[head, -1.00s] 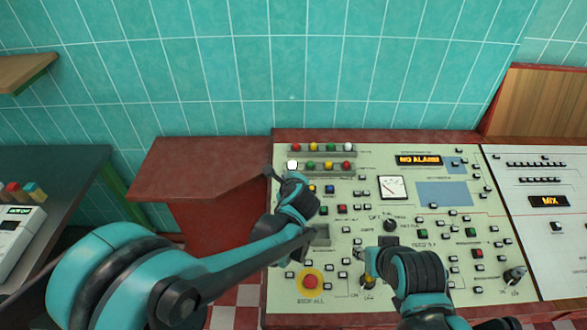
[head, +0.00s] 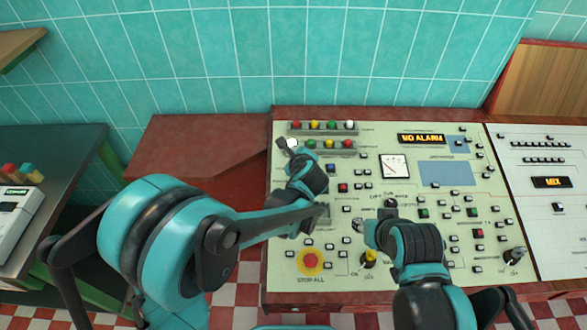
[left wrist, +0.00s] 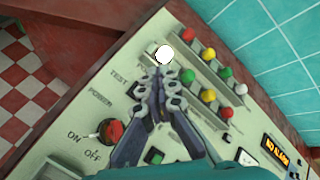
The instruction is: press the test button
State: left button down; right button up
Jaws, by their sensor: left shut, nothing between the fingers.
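The control panel (head: 340,278) has a TEST label near its upper left corner in the left wrist view (left wrist: 119,77). A small button (left wrist: 134,90) beside that label is partly covered by my left gripper (left wrist: 161,76). The gripper is shut with nothing in it, its tips just below a lit white lamp (left wrist: 164,54). In the head view my left gripper (head: 286,146) is over the panel's upper left, at the white lamp. Contact with the panel cannot be told. My right gripper (head: 372,232) is over the lower middle of the panel; its fingers are unclear.
Coloured lamps (head: 331,125) line the panel's top left. A red-yellow STOP ALL button (head: 310,262) is at the lower left. A red ON/OFF knob (left wrist: 110,131) is close to my left gripper. A display (head: 421,139) reads NO ALARM. A dark bench (head: 60,155) stands at left.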

pick_arm(q)
jog(key=f+b, duration=0.2)
jog(key=f, duration=0.1)
jog(key=w+f+b, duration=0.1)
jog(key=f+b, duration=0.1)
jog(key=f, duration=0.1)
jog(key=shift+w+f+b, duration=0.2)
jog(key=shift+f+b, duration=0.05)
jog(key=shift+b, duration=0.05)
dwell(1.0)
jog(key=shift+w+f+b, duration=0.1)
jog(key=shift+f+b, duration=0.3)
jog(key=shift+f+b, duration=0.35)
dwell(0.5)
jog(key=shift+r, duration=0.1)
jog(key=shift+r+p, duration=0.6)
jog(key=shift+r, duration=0.1)
